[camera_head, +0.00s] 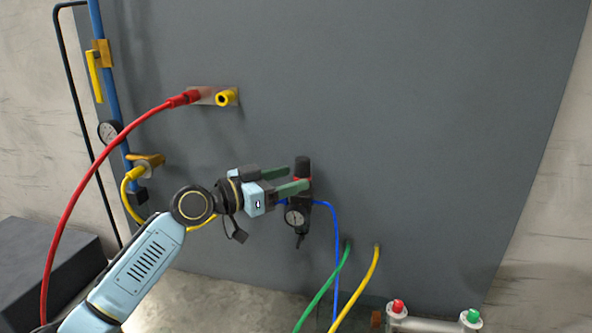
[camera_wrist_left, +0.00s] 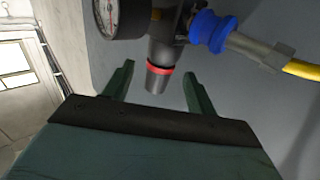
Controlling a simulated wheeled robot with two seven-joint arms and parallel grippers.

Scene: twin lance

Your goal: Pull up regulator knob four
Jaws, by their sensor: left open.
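The regulator (camera_head: 300,212) is a dark unit on the grey panel with a round gauge (camera_head: 294,217). Its black knob (camera_head: 302,166) points up in the head view. In the left wrist view the knob (camera_wrist_left: 157,82) shows below a red ring (camera_wrist_left: 159,69), with the gauge (camera_wrist_left: 115,17) at upper left. My left gripper (camera_head: 299,178) is open, its green fingers reaching to the knob from the left. In the left wrist view the open fingers (camera_wrist_left: 158,70) lie on either side of the knob, with gaps showing. Contact is not visible. My right gripper is not in view.
A blue hose (camera_head: 335,250) leaves the regulator. Green (camera_head: 325,289) and yellow (camera_head: 359,288) hoses hang to its right. A red hose (camera_head: 82,185) arcs at left to a red coupling (camera_head: 185,98). The panel's right side (camera_head: 440,130) is bare.

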